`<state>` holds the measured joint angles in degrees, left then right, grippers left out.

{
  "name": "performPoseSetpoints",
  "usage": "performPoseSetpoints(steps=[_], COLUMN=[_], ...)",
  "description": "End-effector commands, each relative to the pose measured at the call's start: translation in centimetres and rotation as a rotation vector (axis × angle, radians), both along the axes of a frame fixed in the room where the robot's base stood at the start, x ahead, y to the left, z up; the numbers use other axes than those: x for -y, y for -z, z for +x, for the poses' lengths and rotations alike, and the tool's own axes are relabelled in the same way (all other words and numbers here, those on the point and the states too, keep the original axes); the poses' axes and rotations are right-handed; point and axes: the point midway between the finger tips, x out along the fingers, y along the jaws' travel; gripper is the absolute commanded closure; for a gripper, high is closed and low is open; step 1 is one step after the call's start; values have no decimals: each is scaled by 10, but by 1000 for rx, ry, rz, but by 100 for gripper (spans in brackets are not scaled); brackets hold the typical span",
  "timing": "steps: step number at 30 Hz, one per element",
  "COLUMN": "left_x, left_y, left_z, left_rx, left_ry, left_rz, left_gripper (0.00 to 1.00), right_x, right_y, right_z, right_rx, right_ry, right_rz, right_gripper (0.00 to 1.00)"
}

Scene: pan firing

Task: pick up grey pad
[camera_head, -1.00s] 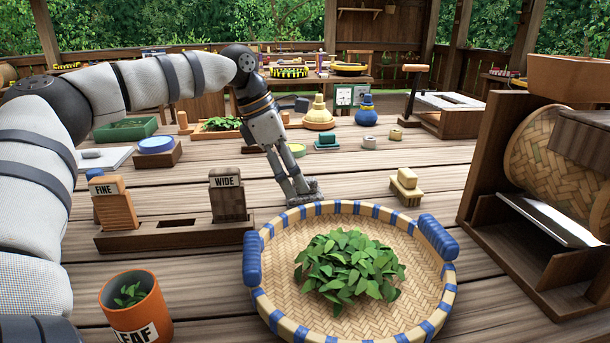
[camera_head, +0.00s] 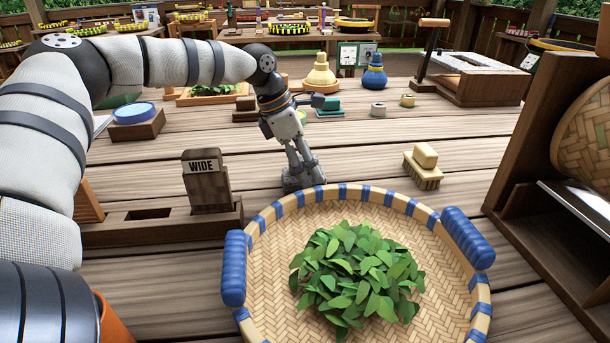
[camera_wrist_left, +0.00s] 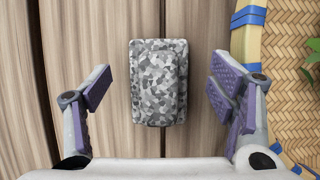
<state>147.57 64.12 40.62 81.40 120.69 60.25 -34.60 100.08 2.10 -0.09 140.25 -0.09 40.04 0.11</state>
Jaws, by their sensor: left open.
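The grey pad (camera_wrist_left: 158,82) shows in the left wrist view as a speckled grey block with a raised middle, lying on the wooden planks. My left gripper (camera_head: 303,182) is open and points down behind the woven basket in the head view. In the left wrist view its purple-padded fingers (camera_wrist_left: 160,92) stand apart to the left and right of the pad, with gaps on both sides. In the head view the fingers mostly hide the pad. My right gripper is not in view.
The blue-handled woven basket (camera_head: 258,310) holding green leaves (camera_head: 358,275) stands close to my left gripper. A slotted wooden block with a WIDE tag (camera_head: 205,180) stands to the left. A cream brush (camera_head: 424,165) lies to the right, with bare planks between.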

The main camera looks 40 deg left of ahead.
Motion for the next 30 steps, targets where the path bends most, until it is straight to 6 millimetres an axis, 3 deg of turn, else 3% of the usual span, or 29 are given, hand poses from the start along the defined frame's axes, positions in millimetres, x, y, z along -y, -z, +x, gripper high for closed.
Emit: performPoseSetpoints(steps=[3, 11, 21, 30], left_x=[4, 5, 5, 5], left_y=[20, 21, 20, 13], left_z=[5, 7, 7, 8], left_rx=[-5, 1, 2, 4], left_ry=[0, -1, 0, -1], left_rz=[0, -1, -1, -1], left_gripper=[23, 23, 97, 97], right_x=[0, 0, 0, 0], right_y=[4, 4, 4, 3], right_z=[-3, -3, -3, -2], right_rx=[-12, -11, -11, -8], right_ry=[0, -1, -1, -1], right_rz=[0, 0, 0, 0], right_gripper=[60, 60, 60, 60])
